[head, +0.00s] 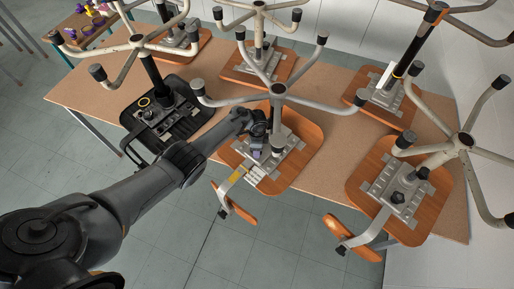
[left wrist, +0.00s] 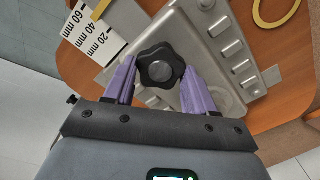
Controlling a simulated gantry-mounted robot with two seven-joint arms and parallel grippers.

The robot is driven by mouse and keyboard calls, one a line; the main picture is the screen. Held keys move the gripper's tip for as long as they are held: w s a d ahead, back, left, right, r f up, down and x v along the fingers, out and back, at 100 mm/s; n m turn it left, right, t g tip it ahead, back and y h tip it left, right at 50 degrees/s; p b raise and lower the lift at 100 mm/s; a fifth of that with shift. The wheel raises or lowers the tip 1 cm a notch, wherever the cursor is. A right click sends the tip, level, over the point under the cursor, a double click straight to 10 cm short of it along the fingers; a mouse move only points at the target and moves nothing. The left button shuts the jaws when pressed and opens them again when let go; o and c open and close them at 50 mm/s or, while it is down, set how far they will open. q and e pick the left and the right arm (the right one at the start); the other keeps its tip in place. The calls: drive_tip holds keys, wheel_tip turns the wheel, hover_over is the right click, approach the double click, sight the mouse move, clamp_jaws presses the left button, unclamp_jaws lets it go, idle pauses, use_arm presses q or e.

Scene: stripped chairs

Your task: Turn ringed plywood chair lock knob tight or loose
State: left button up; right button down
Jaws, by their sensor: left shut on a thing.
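The plywood chair (head: 308,150) lies upside down on the table, with its grey mechanism plate (left wrist: 213,45) on the underside of the seat. In the left wrist view a black star-shaped lock knob (left wrist: 160,66) sits at the plate's edge. My left gripper (head: 257,153) is at this chair, and its purple fingers (left wrist: 160,88) are shut on the knob's sides. A yellow ring (left wrist: 277,12) shows partly at the top right of the wrist view; I cannot make it out on this chair in the head view. My right gripper is not in view.
A white millimetre scale (left wrist: 97,30) lies beside the knob. A black chair (head: 182,125) with a yellow ring stands left, another plywood chair (head: 425,215) right. Metal five-legged bases overhang the table (head: 90,95). Small coloured items (head: 85,22) sit far left. Floor in front is open.

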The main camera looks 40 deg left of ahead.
use_arm(q)
drive_tip(key=shift+m+b, duration=0.5)
drive_tip(key=shift+m, duration=1.8)
drive_tip(key=o, duration=1)
drive_tip(key=shift+o, duration=0.2)
drive_tip(key=shift+r, duration=0.15)
wheel_tip(320, 180, up, 11)
drive_tip(key=p, duration=1)
drive_tip(key=shift+f, duration=0.2)
